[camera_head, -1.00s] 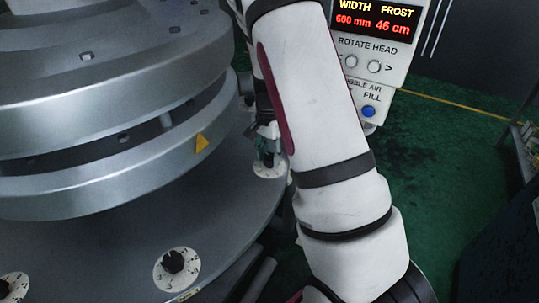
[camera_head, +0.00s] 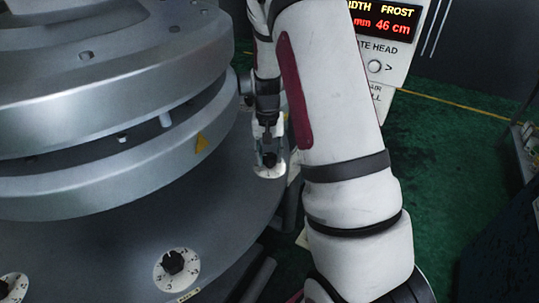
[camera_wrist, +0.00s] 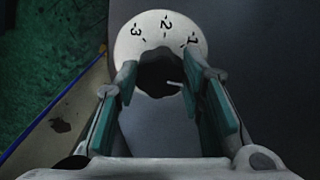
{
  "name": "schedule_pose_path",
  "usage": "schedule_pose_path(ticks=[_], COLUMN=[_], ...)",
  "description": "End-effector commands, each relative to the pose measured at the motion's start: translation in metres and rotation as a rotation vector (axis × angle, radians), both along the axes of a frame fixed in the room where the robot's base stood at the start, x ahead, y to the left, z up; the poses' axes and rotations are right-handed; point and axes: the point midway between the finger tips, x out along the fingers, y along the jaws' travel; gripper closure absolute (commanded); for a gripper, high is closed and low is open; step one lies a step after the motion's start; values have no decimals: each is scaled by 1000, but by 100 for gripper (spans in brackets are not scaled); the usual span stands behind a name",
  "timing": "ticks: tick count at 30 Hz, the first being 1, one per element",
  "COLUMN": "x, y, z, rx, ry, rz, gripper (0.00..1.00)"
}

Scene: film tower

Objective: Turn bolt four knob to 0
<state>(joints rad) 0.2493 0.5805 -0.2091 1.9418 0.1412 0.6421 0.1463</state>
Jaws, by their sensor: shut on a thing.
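A black knob (camera_wrist: 157,72) on a round white dial (camera_wrist: 165,28) fills the upper middle of the wrist view. The numbers 3, 2 and 1 show on the dial; the rest is hidden. A short white line on the knob points right, toward the right finger. My gripper (camera_wrist: 161,88) has its teal-padded fingers on either side of the knob and is shut on it. In the head view my gripper (camera_head: 268,148) points down over the same dial (camera_head: 270,170) at the plate's right edge. I cannot read which bolt number this dial has.
Another black knob (camera_head: 173,262) on a white dial sits nearer on the grey plate, with one more (camera_head: 5,288) at the lower left. The stacked grey rings (camera_head: 110,180) rise close left of my gripper. A control panel (camera_head: 385,60) stands behind my arm.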

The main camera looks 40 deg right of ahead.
Motion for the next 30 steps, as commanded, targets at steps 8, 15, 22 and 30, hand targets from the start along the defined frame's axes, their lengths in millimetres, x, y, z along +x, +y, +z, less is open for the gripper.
schedule_pose_path(ticks=[8,15,22,30], x=[0,0,0,0], y=[0,0,0,0], z=[0,0,0,0], rx=[0,0,0,0], ry=[1,0,0,0], rz=[54,58,57,56], gripper=[92,92,44,44])
